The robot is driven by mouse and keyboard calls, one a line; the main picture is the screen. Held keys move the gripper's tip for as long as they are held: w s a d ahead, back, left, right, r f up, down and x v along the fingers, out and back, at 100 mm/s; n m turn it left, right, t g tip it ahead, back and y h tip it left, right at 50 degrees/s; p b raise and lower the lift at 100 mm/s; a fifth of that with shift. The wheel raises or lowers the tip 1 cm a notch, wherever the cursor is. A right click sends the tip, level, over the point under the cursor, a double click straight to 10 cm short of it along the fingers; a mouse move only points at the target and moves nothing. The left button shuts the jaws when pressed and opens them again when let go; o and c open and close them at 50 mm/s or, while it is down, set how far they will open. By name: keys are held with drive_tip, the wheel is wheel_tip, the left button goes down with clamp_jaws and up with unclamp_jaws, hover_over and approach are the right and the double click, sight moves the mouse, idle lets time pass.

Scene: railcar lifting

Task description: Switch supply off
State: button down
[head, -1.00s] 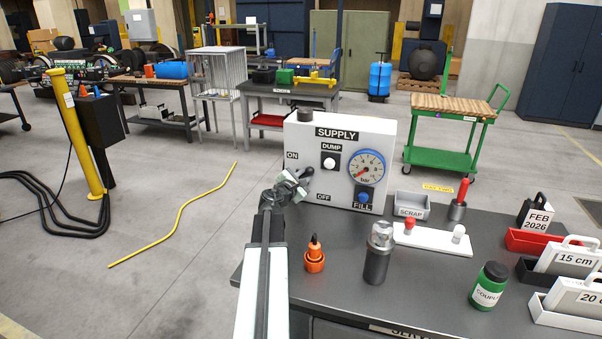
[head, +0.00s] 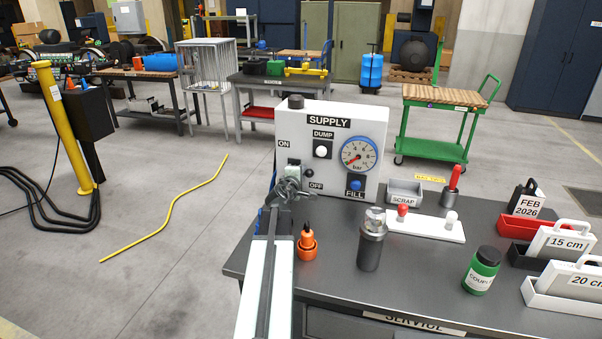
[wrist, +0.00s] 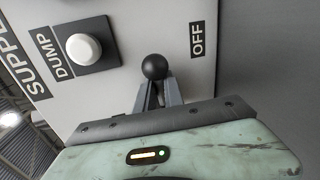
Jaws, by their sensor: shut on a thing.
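The white supply box (head: 290,130) stands on the bench, with ON at its upper left and OFF below. Its black ball knob (head: 309,172) is close to the OFF label (head: 316,185). In the wrist view the ball knob (wrist: 154,66) sits at the tips of my gripper (wrist: 157,88), near OFF (wrist: 197,38). My gripper (head: 294,182) is shut on the supply lever at its knob; the lever's shaft is mostly hidden. The gauge (head: 358,154) is right of the white DUMP button (head: 321,151), with the blue FILL button (head: 356,185) below it.
A scrap tray (head: 404,191), a white rack (head: 425,227) and a green bottle (head: 481,270) are farther right. Open floor lies left.

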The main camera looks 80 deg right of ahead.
drive_tip(key=shift+s+f+m, duration=0.3)
drive_tip(key=shift+s+m, duration=0.2)
drive_tip(key=shift+s, duration=0.1)
drive_tip(key=c, duration=1.5)
unclamp_jaws()
drive_tip(key=shift+a, duration=0.1)
drive_tip(key=shift+o, duration=0.2)
drive_tip(key=shift+s+r, duration=0.1)
drive_tip(key=shift+s, duration=0.1)
drive_tip(key=shift+w, duration=0.25)
drive_tip(key=p+v, duration=0.1)
drive_tip(key=v, duration=0.6)
drive_tip(key=shift+a, duration=0.4)
